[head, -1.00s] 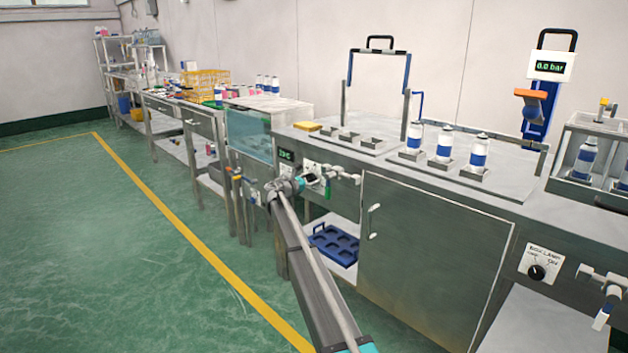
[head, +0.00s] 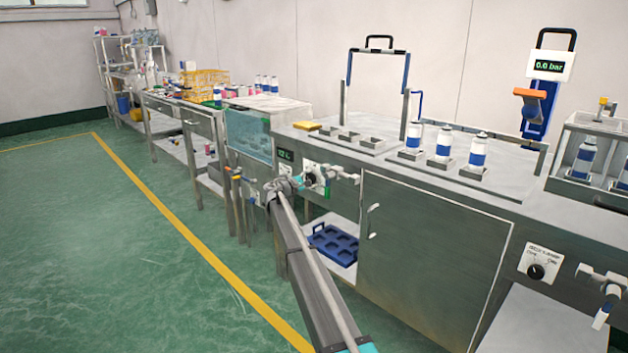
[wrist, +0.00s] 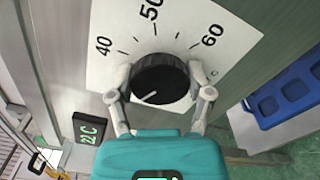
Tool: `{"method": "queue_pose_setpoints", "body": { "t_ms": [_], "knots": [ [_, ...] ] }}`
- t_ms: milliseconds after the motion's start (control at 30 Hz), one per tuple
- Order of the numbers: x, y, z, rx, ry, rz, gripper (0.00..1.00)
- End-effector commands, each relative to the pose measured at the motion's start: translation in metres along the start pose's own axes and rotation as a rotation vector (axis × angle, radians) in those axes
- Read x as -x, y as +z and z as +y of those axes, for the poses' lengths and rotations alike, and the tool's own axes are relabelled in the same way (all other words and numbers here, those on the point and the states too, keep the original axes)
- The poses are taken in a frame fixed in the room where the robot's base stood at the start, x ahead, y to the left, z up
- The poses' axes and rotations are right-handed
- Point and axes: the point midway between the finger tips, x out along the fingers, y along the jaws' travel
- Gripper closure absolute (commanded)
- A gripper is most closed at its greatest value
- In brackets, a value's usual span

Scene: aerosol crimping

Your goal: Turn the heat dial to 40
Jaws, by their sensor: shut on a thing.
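The heat dial (wrist: 160,80) is a black round knob on a white scale plate (wrist: 222,22) marked 40, 50 and 60. My gripper (wrist: 160,74) is shut on the dial, one finger on each side of it. The white pointer line on the knob points to the lower left in the wrist view, away from the 40 mark at the upper left. A green-lit display (wrist: 87,127) beside the plate reads about 22 C. In the head view, my gripper (head: 304,182) reaches the bench front by the display (head: 285,155); the knob there is small.
A blue tray (head: 335,243) lies on the shelf below, to the right of my arm. A tap stands just right of the dial. A water bath (head: 250,134) is to its left. Bottles stand on the bench top. The green floor at left is free.

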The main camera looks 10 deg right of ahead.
Motion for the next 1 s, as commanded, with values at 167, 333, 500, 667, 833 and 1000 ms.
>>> {"method": "queue_pose_setpoints", "body": {
  "t_ms": [167,333,500,667,833,1000],
  "knots": [
    [0.006,-0.0024,-0.0001,-0.167,-0.001,0.007,0.81],
    [0.0063,-0.0028,-0.0002,-0.329,-0.001,0.007,0.81],
    [0.0066,-0.003,-0.0003,-0.491,-0.002,0.007,0.81],
    [0.0068,-0.0034,-0.0004,-0.642,-0.002,0.008,0.82],
    [0.007,-0.0036,-0.0006,-0.802,-0.003,0.008,0.81],
    [0.0071,-0.004,-0.0006,-0.945,-0.004,0.008,0.81]
  ]
}}
